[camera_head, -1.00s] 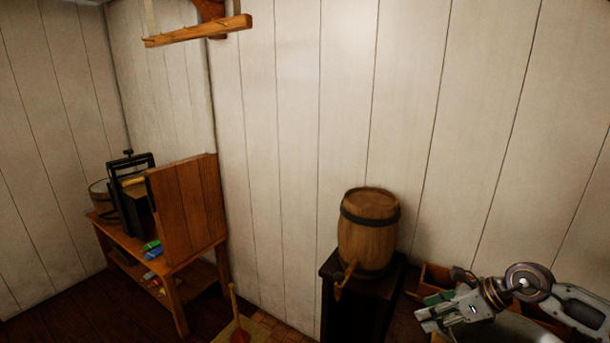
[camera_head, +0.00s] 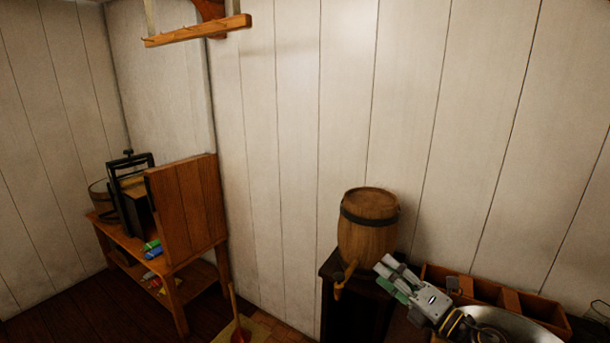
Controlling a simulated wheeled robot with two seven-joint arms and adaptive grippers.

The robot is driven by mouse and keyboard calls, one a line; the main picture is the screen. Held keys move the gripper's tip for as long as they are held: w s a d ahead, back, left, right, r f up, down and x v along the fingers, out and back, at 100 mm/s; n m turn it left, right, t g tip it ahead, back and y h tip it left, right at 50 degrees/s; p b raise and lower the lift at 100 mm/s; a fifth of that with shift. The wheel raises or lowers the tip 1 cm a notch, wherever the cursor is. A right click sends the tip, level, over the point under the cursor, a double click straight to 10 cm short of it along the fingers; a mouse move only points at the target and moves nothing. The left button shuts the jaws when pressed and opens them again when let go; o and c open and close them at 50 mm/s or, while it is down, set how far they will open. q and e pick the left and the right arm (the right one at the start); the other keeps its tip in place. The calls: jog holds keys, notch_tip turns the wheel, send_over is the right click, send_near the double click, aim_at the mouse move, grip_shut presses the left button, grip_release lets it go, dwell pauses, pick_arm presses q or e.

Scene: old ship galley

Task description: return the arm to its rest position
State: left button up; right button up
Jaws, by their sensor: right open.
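My right gripper (camera_head: 388,275) is at the lower right, its fingers pointing up and left toward the barrel. It is open, and I see nothing held between its fingers. My left gripper is not in view.
A wooden barrel (camera_head: 368,226) with a tap stands on a dark stand (camera_head: 345,310). Right of it are a divided wooden box (camera_head: 535,304) and a metal basin (camera_head: 515,325). A wooden bench (camera_head: 172,264) stands at left. A hook rail (camera_head: 198,31) hangs above.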

jog(key=s+d+f+m+g+h, duration=0.1)
jog(key=s+d+f+m+h, duration=0.15)
jog(key=f+m+h, duration=0.35)
jog(key=s+d+f+m+h, duration=0.1)
jog(key=d+f+m+h, duration=0.2)
jog(key=m, duration=0.6)
jog(key=s+d+f+m+g+h, duration=0.1)
jog(key=s+d+f+m+h, duration=0.15)
jog(key=f+m+h, duration=0.35)
jog(key=s+a+f+m+g+y, duration=0.25)
jog(key=s+f+m+g, duration=0.2)
jog(key=s, duration=0.45)
jog(key=s+a+f+m+g+y, duration=0.2)
jog(key=s+a+f+m+g, duration=0.15)
jog(key=s+f+g, duration=0.4)
jog(key=s+f+n, duration=0.1)
jog(key=s+f, duration=0.1)
jog(key=f, duration=1.4)
jog(key=s+f, duration=0.2)
jog(key=f, duration=1.4)
jog(key=s+d+f, duration=0.2)
jog(key=s+f, duration=0.7)
jog(key=s, duration=0.2)
jog(key=s+d+f, duration=0.2)
jog(key=s+f, duration=0.8)
jog(key=s, duration=0.1)
jog(key=shift+g+h, duration=0.3)
jog(key=shift+h, duration=0.05)
